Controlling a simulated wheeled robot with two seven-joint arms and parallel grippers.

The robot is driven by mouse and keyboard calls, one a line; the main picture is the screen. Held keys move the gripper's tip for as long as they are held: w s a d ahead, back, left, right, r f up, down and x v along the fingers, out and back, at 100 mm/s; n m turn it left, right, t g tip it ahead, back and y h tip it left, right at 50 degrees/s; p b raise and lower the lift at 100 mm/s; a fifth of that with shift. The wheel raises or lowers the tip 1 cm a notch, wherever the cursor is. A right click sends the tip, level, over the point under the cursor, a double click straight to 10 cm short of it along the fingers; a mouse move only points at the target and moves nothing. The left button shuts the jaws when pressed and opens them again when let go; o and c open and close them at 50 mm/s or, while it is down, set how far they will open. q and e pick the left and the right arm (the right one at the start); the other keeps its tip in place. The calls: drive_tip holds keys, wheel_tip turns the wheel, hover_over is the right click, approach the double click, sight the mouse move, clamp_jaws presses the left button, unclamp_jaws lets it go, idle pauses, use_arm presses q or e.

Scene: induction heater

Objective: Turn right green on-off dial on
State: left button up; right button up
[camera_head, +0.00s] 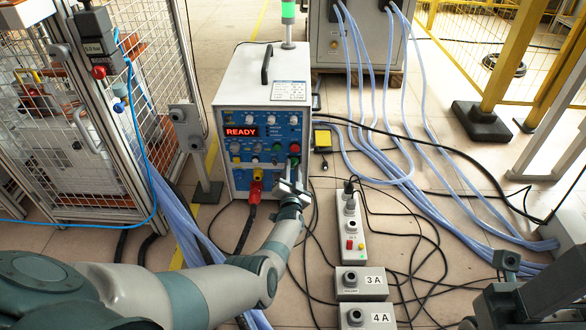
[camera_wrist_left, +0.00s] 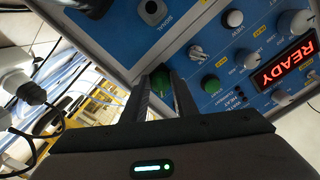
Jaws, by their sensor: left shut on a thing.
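The heater control box (camera_head: 262,110) has a blue front panel with a lit red READY display (camera_head: 241,131). The green dial (camera_wrist_left: 162,78) between my left fingertips sits low on the right side of the panel, and it also shows in the head view (camera_head: 295,160). My left gripper (camera_wrist_left: 160,92) has one finger on each side of this dial and is shut on it. It also shows at the panel in the head view (camera_head: 293,184). The fingers hide part of the dial, so I cannot tell its setting. My right gripper cannot be made out clearly at the lower right.
Other dials, including a second green one (camera_wrist_left: 210,84) and a silver one (camera_wrist_left: 197,53), are close to my left fingers. A red connector (camera_head: 256,188) with a cable sticks out below the display. Power strips (camera_head: 350,225) and loose cables cover the floor on the right.

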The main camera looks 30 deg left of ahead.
use_arm(q)
drive_tip(key=shift+m, duration=1)
drive_tip(key=o, duration=1)
drive_tip(key=shift+s, duration=0.1)
